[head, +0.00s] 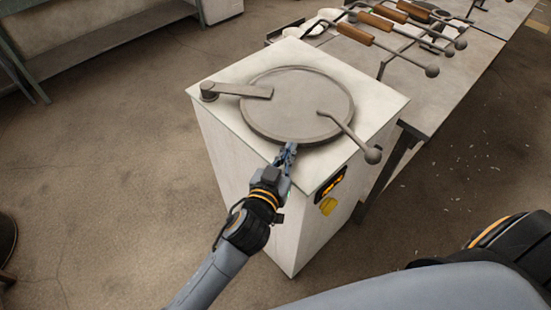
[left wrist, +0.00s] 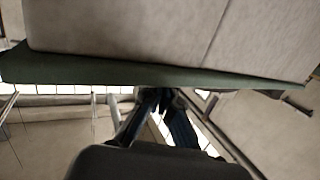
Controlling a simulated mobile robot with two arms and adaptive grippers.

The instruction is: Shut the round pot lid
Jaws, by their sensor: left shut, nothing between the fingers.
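The round grey pot lid (head: 297,104) lies flat over the top of a white box-shaped unit (head: 235,160). A flat hinge arm (head: 240,90) reaches it from the left, and a ball-ended handle (head: 350,135) sticks out from it to the front right. My left gripper (head: 290,149) is at the lid's near edge, fingers together with nothing held; I cannot tell whether it touches the rim. In the left wrist view its dark fingers (left wrist: 161,98) come together at the centre. The pot's inside is hidden. My right gripper is not in view.
A grey table (head: 480,55) right behind the unit carries several wooden-handled tools (head: 355,34). A yellow part and a dark panel (head: 330,185) are on the unit's right face. A bench (head: 100,30) stands at the back left. The floor at the left is mostly clear.

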